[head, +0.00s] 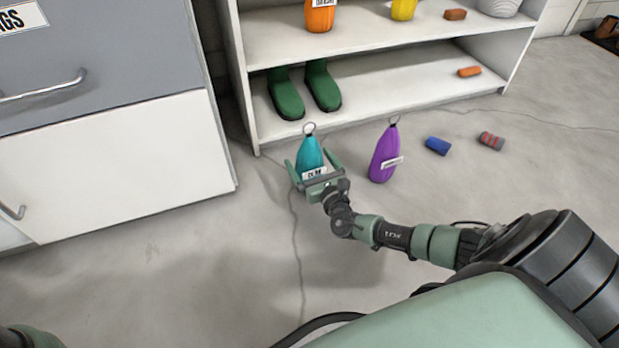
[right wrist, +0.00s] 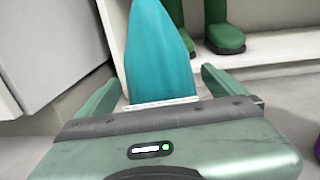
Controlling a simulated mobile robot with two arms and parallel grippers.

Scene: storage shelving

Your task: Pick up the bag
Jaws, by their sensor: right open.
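A teal bag (head: 309,154) with a ring on top and a white label stands upright on the floor in front of the shelf. My right gripper (head: 313,166) is open, with its fingers on either side of the teal bag. In the right wrist view the teal bag (right wrist: 157,52) rises between the two green fingers, and gaps show beside it. A purple bag (head: 384,155) with a ring and a white label stands on the floor to the right. My left gripper is not in view.
A white shelf unit (head: 400,92) stands behind, with green boots (head: 287,97) on its lower shelf. A cabinet (head: 110,160) stands at left. A blue item (head: 438,146) and a red-grey item (head: 491,141) lie on the floor at right. The floor in front is clear.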

